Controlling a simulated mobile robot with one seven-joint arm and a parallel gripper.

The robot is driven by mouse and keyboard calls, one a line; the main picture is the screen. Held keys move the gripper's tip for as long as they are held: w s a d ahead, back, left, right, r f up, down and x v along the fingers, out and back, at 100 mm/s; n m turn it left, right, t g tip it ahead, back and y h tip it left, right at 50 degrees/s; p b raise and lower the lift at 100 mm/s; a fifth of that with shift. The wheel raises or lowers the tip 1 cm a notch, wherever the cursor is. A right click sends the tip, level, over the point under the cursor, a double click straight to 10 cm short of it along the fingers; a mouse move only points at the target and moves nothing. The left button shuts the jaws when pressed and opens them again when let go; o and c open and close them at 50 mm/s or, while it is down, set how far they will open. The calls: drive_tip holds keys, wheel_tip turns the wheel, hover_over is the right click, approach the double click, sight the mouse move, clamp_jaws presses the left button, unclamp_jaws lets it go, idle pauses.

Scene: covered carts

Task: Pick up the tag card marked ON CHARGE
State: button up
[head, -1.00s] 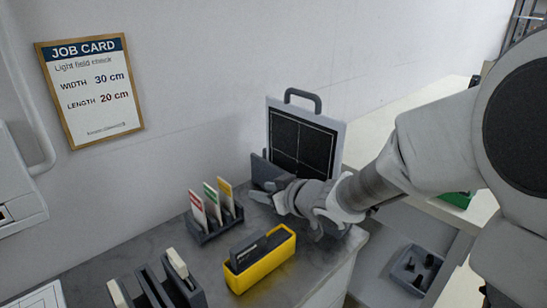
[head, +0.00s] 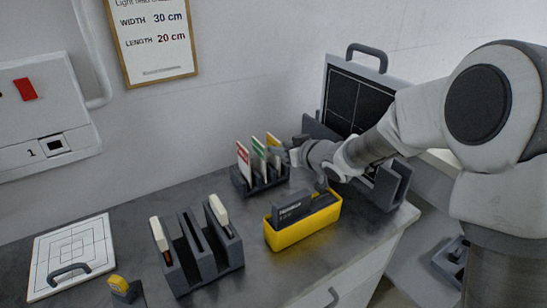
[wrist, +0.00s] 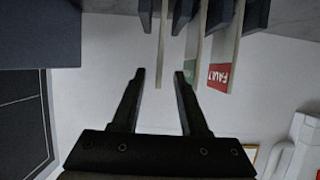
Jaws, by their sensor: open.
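Three tag cards stand in a dark slotted rack (head: 262,184) on the counter: a red-headed card (head: 243,162), a green-headed card (head: 259,152) and a yellow-headed card (head: 273,146). In the wrist view the red card (wrist: 220,76) reads FAULT. The words on the green and yellow cards are too small to read, so I cannot tell which says ON CHARGE. My gripper (wrist: 160,72) is open and empty. The nearest card, seen edge-on (wrist: 162,40), lines up with the gap between its fingers. In the head view my gripper (head: 284,156) is just right of the yellow card.
A yellow bin (head: 300,232) with a dark block stands in front of the rack. A dark holder (head: 205,262) stands at front left, beside a white gridded panel (head: 75,250). A black-faced panel (head: 350,105) stands behind my arm. The wall is close behind the rack.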

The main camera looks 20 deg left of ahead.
sight(273, 155)
drive_tip(key=x, duration=0.2)
drive_tip(key=b+x, duration=0.1)
drive_tip(key=x, duration=0.1)
drive_tip(key=shift+w+f, duration=0.1)
drive_tip(key=shift+f, duration=0.2)
drive_tip(key=shift+w+a+f, duration=0.1)
drive_tip(key=shift+w+a, duration=0.2)
drive_tip(key=shift+a, duration=0.1)
clamp_jaws()
